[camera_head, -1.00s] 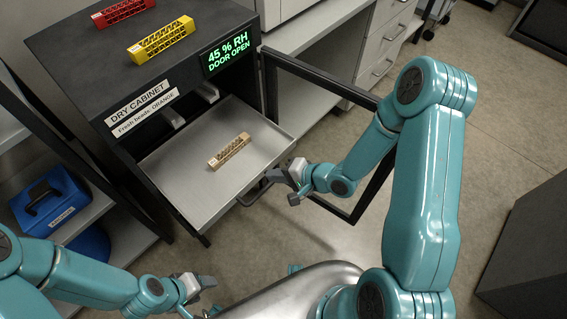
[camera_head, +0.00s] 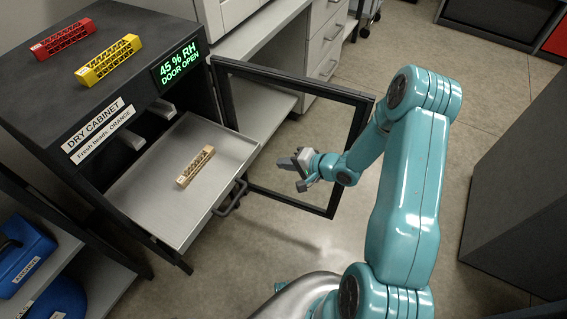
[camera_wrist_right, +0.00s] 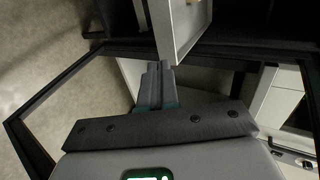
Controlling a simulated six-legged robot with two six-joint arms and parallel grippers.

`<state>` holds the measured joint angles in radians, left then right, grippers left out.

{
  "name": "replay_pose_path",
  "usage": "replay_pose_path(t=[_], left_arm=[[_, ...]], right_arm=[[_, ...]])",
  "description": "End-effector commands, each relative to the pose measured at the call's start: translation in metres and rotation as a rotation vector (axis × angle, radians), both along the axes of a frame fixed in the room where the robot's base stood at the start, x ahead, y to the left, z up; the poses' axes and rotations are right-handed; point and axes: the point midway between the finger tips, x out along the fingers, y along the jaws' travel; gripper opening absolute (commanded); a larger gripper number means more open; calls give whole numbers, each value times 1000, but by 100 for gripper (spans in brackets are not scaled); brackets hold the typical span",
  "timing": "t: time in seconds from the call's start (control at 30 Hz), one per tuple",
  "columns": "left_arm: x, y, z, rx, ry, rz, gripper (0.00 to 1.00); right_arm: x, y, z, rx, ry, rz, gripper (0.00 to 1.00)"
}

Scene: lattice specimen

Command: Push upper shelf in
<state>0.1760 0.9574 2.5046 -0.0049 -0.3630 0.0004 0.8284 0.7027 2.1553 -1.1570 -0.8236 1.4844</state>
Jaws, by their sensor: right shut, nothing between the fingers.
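The upper shelf (camera_head: 150,205) is a grey metal tray, pulled out of the dark dry cabinet (camera_head: 85,80). A dark handle (camera_head: 232,197) is on its front edge. A beige lattice specimen (camera_head: 195,166) lies on the tray. My right gripper (camera_head: 290,165) is shut and empty, to the right of the tray and apart from the handle, in front of the open door. In the right wrist view its closed fingers (camera_wrist_right: 157,72) point towards a pale tray wall (camera_wrist_right: 172,30). My left gripper is out of view.
The glass door's dark frame (camera_head: 350,140) stands open behind and beside my right gripper. Red (camera_head: 64,38) and yellow (camera_head: 109,60) lattice specimens lie on the cabinet top. Blue cases (camera_head: 22,258) sit on shelving at lower left. Floor is clear in front of the tray.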

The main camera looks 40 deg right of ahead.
Motion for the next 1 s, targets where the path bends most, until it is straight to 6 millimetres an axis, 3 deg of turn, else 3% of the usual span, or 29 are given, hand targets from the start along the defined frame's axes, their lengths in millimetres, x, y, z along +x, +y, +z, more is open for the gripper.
replay_pose_path(t=[0.3,0.5,1.0], left_arm=[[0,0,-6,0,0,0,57],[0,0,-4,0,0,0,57],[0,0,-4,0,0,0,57]], right_arm=[[55,25,-36,0,0,6,0],[81,35,-33,-1,0,3,0],[89,37,-33,0,1,2,0]])
